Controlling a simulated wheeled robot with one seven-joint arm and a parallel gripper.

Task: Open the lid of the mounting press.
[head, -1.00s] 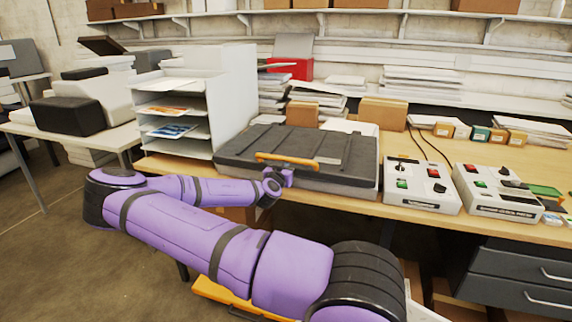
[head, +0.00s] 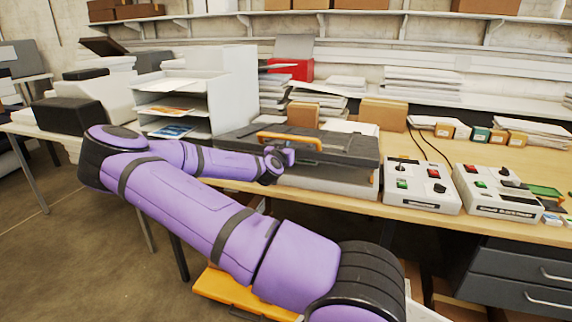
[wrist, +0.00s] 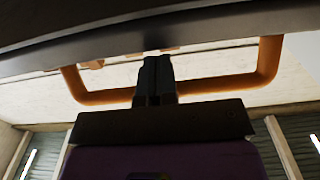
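The mounting press (head: 330,180) sits on the wooden bench, with a grey base and a dark lid (head: 350,146). The lid's front edge is raised off the base, so the lid is partly open. An orange bar handle (head: 305,138) runs along the lid's front edge. It also shows in the wrist view (wrist: 230,87), below the lid's edge. My gripper (head: 288,153) is at the handle. In the wrist view my gripper's fingers (wrist: 155,75) are closed together across the middle of the orange bar.
A white paper sorter (head: 232,95) stands left of the press. Two control boxes (head: 420,187) with buttons stand to its right. Cardboard boxes (head: 383,113) and paper stacks are behind it. Wall shelves run above the bench.

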